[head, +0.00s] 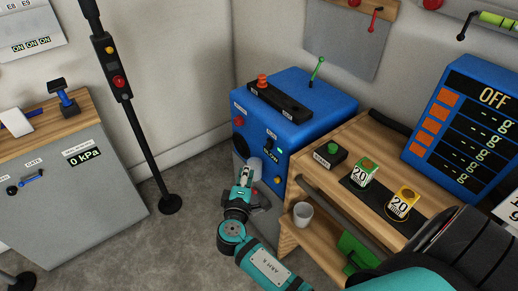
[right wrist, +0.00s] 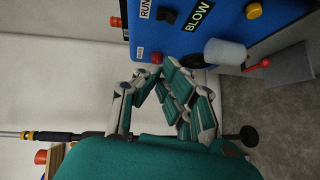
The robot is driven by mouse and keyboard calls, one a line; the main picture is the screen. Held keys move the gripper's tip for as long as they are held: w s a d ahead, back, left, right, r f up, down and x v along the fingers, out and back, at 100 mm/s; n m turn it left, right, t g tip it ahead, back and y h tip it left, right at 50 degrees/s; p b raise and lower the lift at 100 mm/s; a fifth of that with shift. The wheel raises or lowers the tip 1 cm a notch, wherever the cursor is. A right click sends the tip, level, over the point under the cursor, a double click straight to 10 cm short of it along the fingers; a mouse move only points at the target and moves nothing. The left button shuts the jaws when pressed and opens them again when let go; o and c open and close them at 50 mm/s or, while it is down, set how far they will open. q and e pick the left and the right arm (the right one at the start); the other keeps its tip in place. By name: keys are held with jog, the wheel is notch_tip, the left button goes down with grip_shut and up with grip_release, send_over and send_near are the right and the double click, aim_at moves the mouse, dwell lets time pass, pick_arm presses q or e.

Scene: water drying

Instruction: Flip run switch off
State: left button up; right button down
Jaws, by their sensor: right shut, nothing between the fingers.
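The blue machine (head: 281,100) stands beside the wooden bench, with labelled controls on its front panel. In the right wrist view, its panel (right wrist: 190,40) carries a RUN label (right wrist: 146,8) with a small black switch (right wrist: 166,14) beside it. I cannot tell the switch's position. My right gripper (head: 245,174) is in front of the panel in the head view. In the right wrist view, its fingers (right wrist: 162,68) are closed together and empty, near the panel's edge and apart from the RUN switch. My left gripper is not in view.
A white cylinder (right wrist: 225,52) sits by the BLOW label (right wrist: 198,15); a red-tipped lever (right wrist: 265,63) is beyond it. The wooden bench (head: 345,187) holds yellow and green blocks and a scale display (head: 466,118) reading OFF. A white cup (head: 303,214) stands below.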

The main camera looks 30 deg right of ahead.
jog(key=s+d+p+x, duration=0.1)
jog(key=s+d+x, duration=0.1)
jog(key=x, duration=1)
jog(key=shift+w+d+f+p, duration=0.25)
jog(key=shift+w+d+p, duration=0.05)
jog(key=shift+d+p, duration=0.05)
jog(key=f+b+v, duration=0.1)
jog(key=b+v, duration=0.1)
jog(key=v, duration=0.9)
jog(key=shift+s+a+n, duration=0.15)
jog(key=shift+s+n, duration=0.15)
jog(key=shift+s, duration=0.05)
jog(key=shift+f, duration=0.1)
